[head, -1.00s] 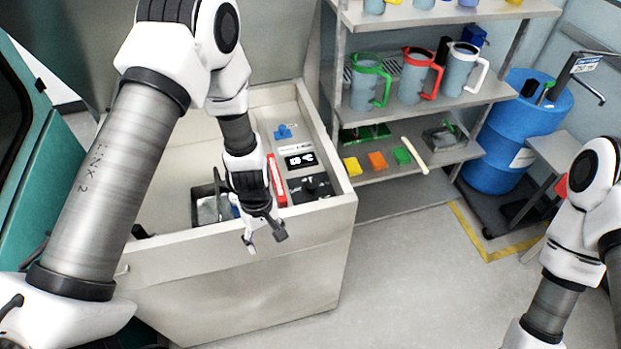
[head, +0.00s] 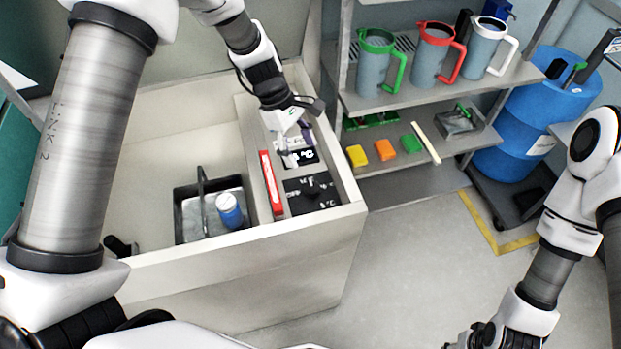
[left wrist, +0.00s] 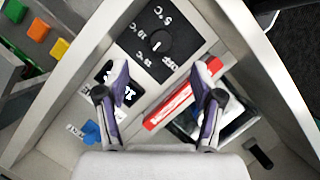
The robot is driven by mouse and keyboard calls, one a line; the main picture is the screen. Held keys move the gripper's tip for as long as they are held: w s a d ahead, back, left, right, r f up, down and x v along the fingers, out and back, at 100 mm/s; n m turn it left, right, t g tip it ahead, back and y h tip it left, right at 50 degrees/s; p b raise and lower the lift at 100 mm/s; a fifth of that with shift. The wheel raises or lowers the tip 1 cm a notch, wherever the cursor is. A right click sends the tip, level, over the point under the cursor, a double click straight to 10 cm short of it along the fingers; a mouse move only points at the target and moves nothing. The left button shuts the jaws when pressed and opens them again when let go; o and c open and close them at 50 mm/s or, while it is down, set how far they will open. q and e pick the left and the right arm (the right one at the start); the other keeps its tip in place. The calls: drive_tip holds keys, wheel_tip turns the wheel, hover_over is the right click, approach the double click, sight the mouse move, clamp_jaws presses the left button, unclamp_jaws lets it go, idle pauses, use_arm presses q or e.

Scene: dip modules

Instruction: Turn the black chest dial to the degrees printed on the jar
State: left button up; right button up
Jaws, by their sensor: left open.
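The black dial panel (head: 318,196) is on the right ledge of the pale chest (head: 290,262). In the left wrist view its round black knob (left wrist: 160,41) has a small white mark, with "5 °C" and "OFF" printed around it. My left gripper (head: 296,138) is open and empty over the ledge, behind the panel and near the black display (head: 302,158). In the left wrist view its fingers (left wrist: 164,84) are apart, short of the knob.
A red-and-white bar (head: 271,185) lies left of the panel. A blue piece (left wrist: 91,132) is on the ledge. A shelf (head: 480,92) with pitchers and coloured blocks stands right of the chest, beside a blue barrel (head: 525,142). The floor in front is clear.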

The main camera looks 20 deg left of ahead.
use_arm(q)
drive_tip(key=b, duration=0.3)
approach(312, 186)
drive_tip(key=s+f, duration=0.1)
drive_tip(key=x, duration=0.2)
drive_tip(key=p+x, duration=0.1)
drive_tip(key=x, duration=0.4)
drive_tip(key=shift+w+d+f, duration=0.2)
drive_tip(key=shift+d+f, duration=0.1)
drive_tip(key=shift+d, duration=0.1)
drive_tip(key=shift+w+f, duration=0.1)
drive_tip(key=shift+f, duration=0.1)
drive_tip(key=shift+r, duration=0.1)
drive_tip(key=c, duration=1.1)
use_arm(e)
wheel_tip(312, 186, down, 3)
drive_tip(key=shift+s+r, duration=0.1)
drive_tip(key=shift+s, duration=0.05)
